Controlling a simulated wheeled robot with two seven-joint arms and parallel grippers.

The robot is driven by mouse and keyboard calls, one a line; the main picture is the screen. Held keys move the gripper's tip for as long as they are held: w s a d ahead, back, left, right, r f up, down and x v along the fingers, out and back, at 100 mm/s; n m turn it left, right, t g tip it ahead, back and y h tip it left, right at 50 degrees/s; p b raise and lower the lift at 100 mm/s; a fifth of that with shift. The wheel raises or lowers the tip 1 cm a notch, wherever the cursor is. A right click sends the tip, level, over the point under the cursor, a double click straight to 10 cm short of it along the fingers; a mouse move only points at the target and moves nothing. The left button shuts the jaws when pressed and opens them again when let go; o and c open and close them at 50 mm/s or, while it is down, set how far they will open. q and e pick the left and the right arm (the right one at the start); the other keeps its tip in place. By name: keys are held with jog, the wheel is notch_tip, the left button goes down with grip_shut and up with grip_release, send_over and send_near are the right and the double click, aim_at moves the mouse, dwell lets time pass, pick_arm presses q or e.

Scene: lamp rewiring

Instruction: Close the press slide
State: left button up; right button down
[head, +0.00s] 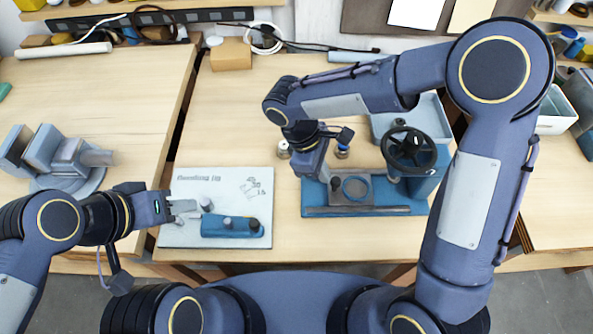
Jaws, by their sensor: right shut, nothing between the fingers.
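The press (420,192) is a blue unit with a dark handwheel (410,148) at its right. Its grey slide (378,197) lies on the blue base and carries a round blue ring (355,187). A small dark upright piece stands at the slide's left end. My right gripper (318,173) is shut and empty, pointing down beside the slide's left end; I cannot tell whether it touches. My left gripper (183,207) is over the left part of the white jig board (190,235); its finger gap is unclear.
A blue fixture (232,226) with dark knobs sits on the jig board. Small brass-coloured parts (283,149) stand behind my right gripper. A grey-blue tray (432,108) is behind the press. A grey vise (65,155) is on the left table.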

send_over(354, 184)
dwell(0.4)
